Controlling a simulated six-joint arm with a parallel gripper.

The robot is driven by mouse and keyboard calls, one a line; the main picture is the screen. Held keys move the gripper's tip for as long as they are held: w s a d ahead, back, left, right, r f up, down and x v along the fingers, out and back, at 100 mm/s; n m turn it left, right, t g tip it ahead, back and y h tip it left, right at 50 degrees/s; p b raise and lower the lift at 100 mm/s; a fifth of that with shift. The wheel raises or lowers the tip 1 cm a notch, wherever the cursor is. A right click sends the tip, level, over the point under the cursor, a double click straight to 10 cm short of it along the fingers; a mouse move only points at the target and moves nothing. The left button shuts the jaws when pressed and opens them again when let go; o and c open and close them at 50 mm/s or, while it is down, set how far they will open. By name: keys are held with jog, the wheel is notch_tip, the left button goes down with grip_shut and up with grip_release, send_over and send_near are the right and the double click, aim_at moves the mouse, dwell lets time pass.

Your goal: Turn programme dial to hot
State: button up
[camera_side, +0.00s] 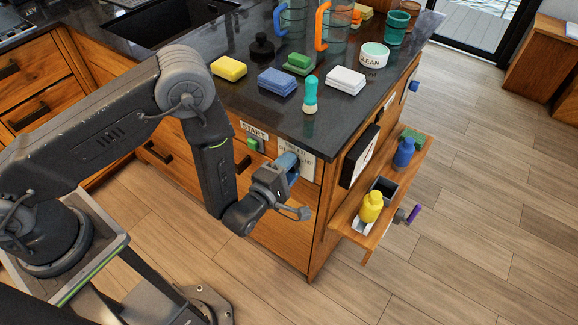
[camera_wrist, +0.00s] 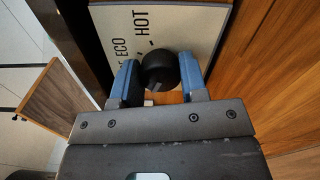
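The black round programme dial (camera_wrist: 160,70) sits on a white label panel (camera_wrist: 120,22) in the wrist view. The words ECO and HOT are readable above it; other lettering is partly hidden. A light mark shows on the dial's lower edge. My gripper (camera_wrist: 160,78) has one blue finger on each side of the dial, very close to it. Whether both fingers press on the dial cannot be told. In the side view my gripper (camera_side: 289,163) is at the panel (camera_side: 300,164) on the cabinet front and hides the dial.
A START label (camera_side: 254,132) and green button (camera_side: 253,144) are left of the panel. An open drawer shelf (camera_side: 375,220) with a yellow bottle (camera_side: 371,207) and blue bottle (camera_side: 404,152) juts out right. Sponges, a brush and cups stand on the dark counter (camera_side: 340,115) above.

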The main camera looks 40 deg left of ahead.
jog(key=c, duration=0.4)
jog(key=shift+o, duration=0.2)
jog(key=shift+m, duration=0.4)
jog(key=m, duration=2.5)
jog(key=shift+a+f+m, duration=0.1)
jog(key=shift+a+m, duration=0.05)
jog(key=shift+m, duration=0.55)
jog(key=o, duration=0.9)
